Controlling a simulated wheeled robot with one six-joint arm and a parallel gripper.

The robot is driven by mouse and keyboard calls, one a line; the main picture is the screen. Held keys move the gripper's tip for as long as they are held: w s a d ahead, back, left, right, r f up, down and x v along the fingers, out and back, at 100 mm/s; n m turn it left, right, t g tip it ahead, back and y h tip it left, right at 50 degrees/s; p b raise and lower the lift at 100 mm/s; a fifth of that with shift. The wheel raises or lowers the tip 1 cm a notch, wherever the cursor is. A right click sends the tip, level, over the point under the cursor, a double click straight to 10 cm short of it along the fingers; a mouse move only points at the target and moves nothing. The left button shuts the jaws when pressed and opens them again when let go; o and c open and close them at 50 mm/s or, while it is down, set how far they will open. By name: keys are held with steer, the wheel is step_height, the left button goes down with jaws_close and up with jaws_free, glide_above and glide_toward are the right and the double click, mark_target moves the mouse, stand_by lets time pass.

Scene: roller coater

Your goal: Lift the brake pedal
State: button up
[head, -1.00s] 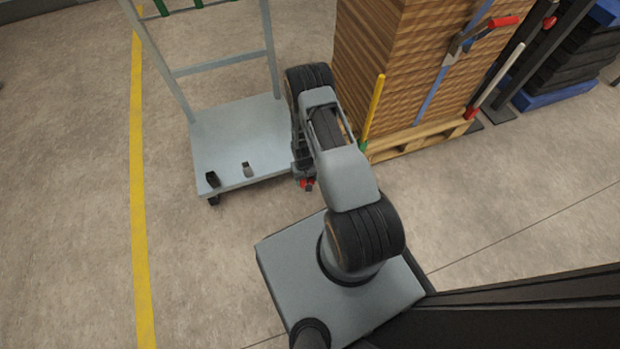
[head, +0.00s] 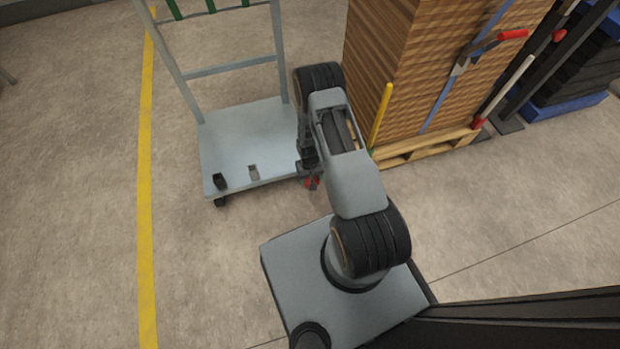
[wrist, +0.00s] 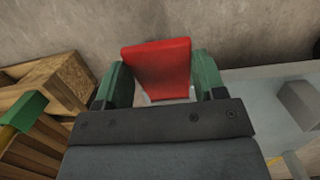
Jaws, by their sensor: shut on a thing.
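The brake pedal is a red flat plate (wrist: 157,66) in the upper middle of the wrist view. My gripper (wrist: 161,84) has its two green-padded fingers on either side of it and is shut on it. In the head view, a small red part of the pedal (head: 313,183) shows by the front right corner of the grey platform trolley (head: 250,140). My gripper is mostly hidden there behind my own arm. The pedal's hinge and its exact tilt are hidden.
A tall brown stack (head: 410,60) on a wooden pallet (head: 430,147) stands close to the right of my arm. Floor at front left is clear.

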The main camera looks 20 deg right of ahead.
steer(key=shift+w+r, duration=0.15)
steer(key=shift+w, duration=0.45)
steer(key=o, duration=1)
steer(key=shift+o, duration=1.4)
steer(key=shift+s, duration=0.25)
step_height(320, 180, up, 14)
steer(key=w+p, duration=0.1)
steer(key=p, duration=0.4)
steer(key=shift+w+d+f, duration=0.15)
steer(key=shift+w+f, duration=0.1)
steer(key=shift+w, duration=0.15)
